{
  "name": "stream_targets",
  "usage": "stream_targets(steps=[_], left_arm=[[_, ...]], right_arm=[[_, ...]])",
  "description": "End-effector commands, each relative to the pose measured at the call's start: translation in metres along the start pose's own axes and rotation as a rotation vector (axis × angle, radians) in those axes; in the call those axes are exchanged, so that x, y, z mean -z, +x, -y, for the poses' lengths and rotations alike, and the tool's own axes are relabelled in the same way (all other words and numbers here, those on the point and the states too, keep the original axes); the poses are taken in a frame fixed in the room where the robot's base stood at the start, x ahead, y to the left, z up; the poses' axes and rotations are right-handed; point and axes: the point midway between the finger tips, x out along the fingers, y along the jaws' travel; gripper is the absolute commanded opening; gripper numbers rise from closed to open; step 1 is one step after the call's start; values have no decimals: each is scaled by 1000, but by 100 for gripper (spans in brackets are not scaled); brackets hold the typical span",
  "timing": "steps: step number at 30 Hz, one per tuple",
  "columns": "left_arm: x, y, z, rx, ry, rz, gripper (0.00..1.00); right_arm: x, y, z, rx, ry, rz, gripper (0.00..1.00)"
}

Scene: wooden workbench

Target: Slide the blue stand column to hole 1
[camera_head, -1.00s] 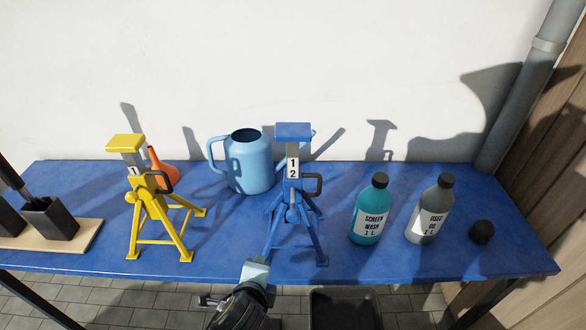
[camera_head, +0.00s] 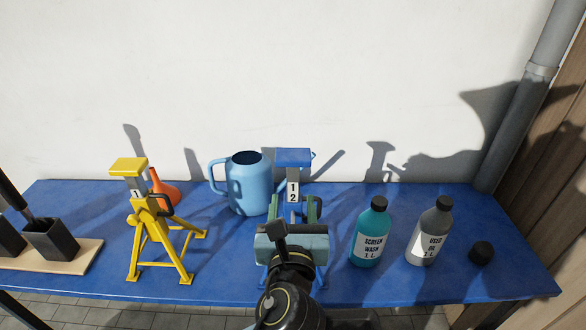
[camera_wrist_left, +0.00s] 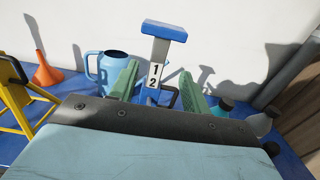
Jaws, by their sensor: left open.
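The blue stand (camera_head: 294,158) stands upright on the bench, its column raised with the labels 1 and 2 showing. Its flat blue top (camera_wrist_left: 164,31) and labelled column also show in the left wrist view. My left gripper (camera_head: 297,210) is open in front of the stand, with one green finger on each side of the column below the label 2. I cannot tell whether the fingers touch it. The gripper and wrist hide most of the stand's legs. The stand's dark handle shows only in part between the fingers. My right gripper is not in view.
A yellow stand (camera_head: 150,215) is at the left with an orange funnel (camera_head: 163,190) behind it. A light blue watering can (camera_head: 248,185) stands just left of the blue stand. A teal bottle (camera_head: 371,233), a grey bottle (camera_head: 430,232) and a black cap (camera_head: 481,252) are at the right.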

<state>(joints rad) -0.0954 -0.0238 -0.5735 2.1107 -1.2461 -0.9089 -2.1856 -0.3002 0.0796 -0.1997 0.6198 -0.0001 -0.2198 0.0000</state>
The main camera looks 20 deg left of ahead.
Motion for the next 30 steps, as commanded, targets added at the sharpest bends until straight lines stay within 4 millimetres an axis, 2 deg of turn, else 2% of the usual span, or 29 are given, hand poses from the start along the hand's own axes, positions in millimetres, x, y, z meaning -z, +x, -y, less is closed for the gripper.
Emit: stream_targets(steps=[9,15,21,28,30], left_arm=[[-1,69,0,-2,0,0,47],[0,97,0,-1,-1,0,47],[1,108,-1,0,-3,-2,47],[1,109,-1,0,-4,-2,47],[1,108,-1,0,-4,-2,41]], right_arm=[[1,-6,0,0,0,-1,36],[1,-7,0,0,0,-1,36],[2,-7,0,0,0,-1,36],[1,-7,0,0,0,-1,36],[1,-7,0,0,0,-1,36]])
